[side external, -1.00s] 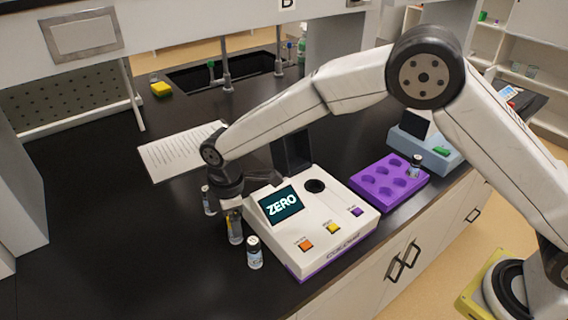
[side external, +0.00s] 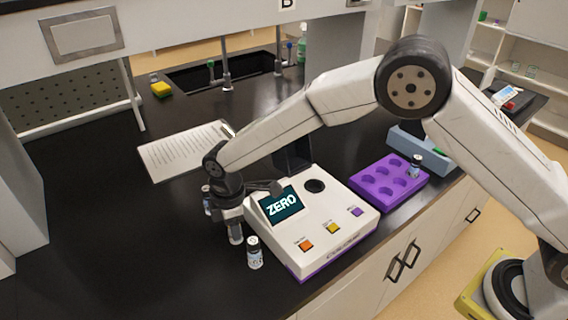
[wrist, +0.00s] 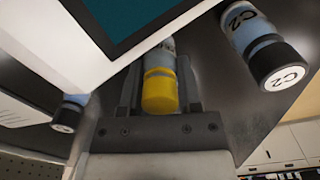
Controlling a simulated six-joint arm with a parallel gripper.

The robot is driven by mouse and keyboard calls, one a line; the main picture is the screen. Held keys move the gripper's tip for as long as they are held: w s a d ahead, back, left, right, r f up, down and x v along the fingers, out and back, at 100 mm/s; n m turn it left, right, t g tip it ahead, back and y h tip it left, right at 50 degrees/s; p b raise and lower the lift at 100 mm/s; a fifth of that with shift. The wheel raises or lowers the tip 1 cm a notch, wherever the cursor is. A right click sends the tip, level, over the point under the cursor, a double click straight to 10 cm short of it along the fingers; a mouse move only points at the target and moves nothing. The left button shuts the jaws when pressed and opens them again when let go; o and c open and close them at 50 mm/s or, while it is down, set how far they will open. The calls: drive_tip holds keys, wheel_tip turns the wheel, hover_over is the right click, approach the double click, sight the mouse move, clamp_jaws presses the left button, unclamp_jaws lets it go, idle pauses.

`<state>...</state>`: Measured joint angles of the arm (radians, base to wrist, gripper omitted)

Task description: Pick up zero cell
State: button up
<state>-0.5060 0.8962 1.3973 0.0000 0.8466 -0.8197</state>
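A small vial with a yellow cap (wrist: 160,92) sits between the two fingers of my gripper in the wrist view. No label on it can be read. In the side view my gripper (side external: 232,212) is lowered over this vial beside the meter, and only the vial's lower part (side external: 236,234) shows, at bench level. The fingers (wrist: 161,88) lie close along both sides of the vial; whether they press on it I cannot tell. The white meter (side external: 318,236) reads ZERO on its screen (side external: 281,204), and its round well (side external: 315,186) looks dark.
A white-labelled vial (side external: 254,253) marked C2 (wrist: 262,46) stands close by, and another (side external: 207,200) stands behind my gripper. The purple rack (side external: 388,184) has a vial (side external: 416,167) at its right corner. A clipboard (side external: 185,150) lies behind. The bench at left is clear.

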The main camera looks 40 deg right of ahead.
drive_tip(key=shift+c, duration=0.9)
drive_tip(key=shift+r, duration=0.1)
drive_tip(key=shift+r, duration=0.45)
wheel_tip(320, 180, up, 2)
drive_tip(key=s+d+r, duration=0.3)
drive_tip(key=s+r, duration=0.2)
drive_tip(key=s, duration=0.1)
drive_tip(key=s+d+r, duration=0.2)
drive_tip(key=s+r, duration=0.3)
drive_tip(key=s, duration=0.1)
drive_tip(key=shift+s+d, duration=0.4)
drive_tip(key=shift+w+d, duration=0.1)
